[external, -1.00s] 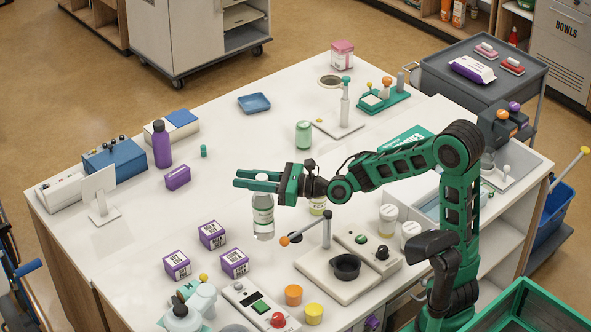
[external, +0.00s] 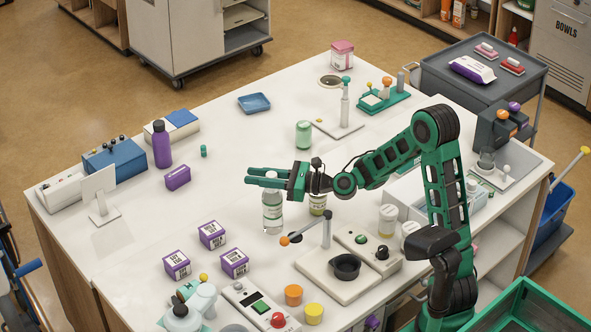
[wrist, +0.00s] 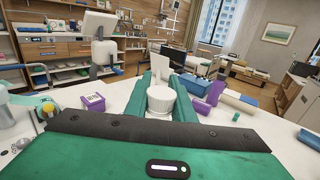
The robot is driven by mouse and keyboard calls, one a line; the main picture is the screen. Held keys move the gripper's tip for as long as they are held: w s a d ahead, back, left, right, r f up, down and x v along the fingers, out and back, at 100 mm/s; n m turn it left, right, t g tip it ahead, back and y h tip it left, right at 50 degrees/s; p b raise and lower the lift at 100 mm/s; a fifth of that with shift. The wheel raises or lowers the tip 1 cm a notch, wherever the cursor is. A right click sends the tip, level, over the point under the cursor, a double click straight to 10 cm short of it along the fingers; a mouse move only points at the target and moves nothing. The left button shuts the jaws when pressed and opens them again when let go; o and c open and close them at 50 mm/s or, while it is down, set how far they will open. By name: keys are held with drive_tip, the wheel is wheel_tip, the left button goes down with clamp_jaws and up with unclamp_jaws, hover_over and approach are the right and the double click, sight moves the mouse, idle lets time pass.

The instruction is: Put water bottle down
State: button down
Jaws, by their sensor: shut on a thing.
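The water bottle (external: 272,216) is clear with a pale label and stands upright below my gripper (external: 268,178) in the external view. My gripper is shut on it near its top, with the fingers pointing left. In the wrist view, the bottle's white ribbed cap (wrist: 161,99) shows between the two green fingers. The bottle's base is at or very near the white table top (external: 225,150); I cannot tell whether it touches.
A jar (external: 317,204) stands close to the bottle's right. Several purple boxes (external: 212,235) lie to the lower left. A lever stand (external: 327,232) with an orange knob is in front on the right. The table to the bottle's left and behind is mostly clear.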

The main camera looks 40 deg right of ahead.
drive_tip(key=shift+f, duration=1.35)
drive_tip(key=c, duration=1.5)
unclamp_jaws()
drive_tip(key=shift+f, duration=0.15)
drive_tip(key=v, duration=1.2)
